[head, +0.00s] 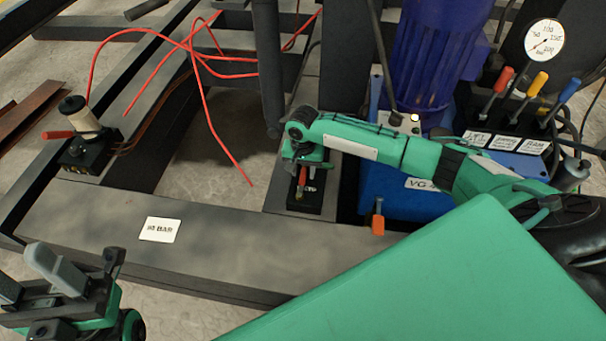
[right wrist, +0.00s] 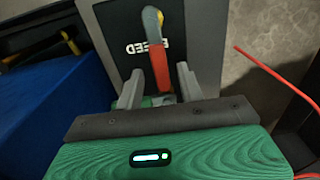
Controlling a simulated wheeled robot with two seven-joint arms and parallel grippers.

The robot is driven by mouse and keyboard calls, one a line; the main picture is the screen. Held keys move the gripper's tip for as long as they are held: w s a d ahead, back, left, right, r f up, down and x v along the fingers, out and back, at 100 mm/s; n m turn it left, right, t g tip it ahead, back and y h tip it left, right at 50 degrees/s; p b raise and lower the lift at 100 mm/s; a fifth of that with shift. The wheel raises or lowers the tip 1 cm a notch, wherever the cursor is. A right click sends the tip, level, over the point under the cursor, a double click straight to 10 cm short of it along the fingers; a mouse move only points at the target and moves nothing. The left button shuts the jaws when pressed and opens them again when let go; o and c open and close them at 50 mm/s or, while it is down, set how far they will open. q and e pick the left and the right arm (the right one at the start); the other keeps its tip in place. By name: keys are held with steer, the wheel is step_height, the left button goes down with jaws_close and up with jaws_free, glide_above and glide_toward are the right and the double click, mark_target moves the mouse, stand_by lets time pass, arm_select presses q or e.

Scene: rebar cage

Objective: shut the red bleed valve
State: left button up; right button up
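The bleed valve's red handle (right wrist: 158,64) shows in the right wrist view beside a plate with upside-down "BLEED" lettering (right wrist: 147,50). A yellow and grey curved part continues from its far end. In the head view the red handle (head: 303,178) stands over a small dark block (head: 306,201), partly hidden by my right gripper (head: 304,162). In the right wrist view my right gripper (right wrist: 160,82) is open, its two fingers on either side of the handle's near end with gaps visible.
A blue power unit (head: 400,190) with red, yellow and blue levers and a gauge (head: 544,39) stands right. An orange handle (head: 378,222) is near it. A "90 BAR"-like label (head: 160,230) lies on the beam. Red hoses (head: 150,90) loop at left near another red-handled block (head: 85,150).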

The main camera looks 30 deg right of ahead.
steer(key=shift+f, duration=0.4)
steer(key=shift+c, duration=0.2)
jaws_close()
steer(key=shift+r+p, duration=0.1)
steer(key=shift+p, duration=0.4)
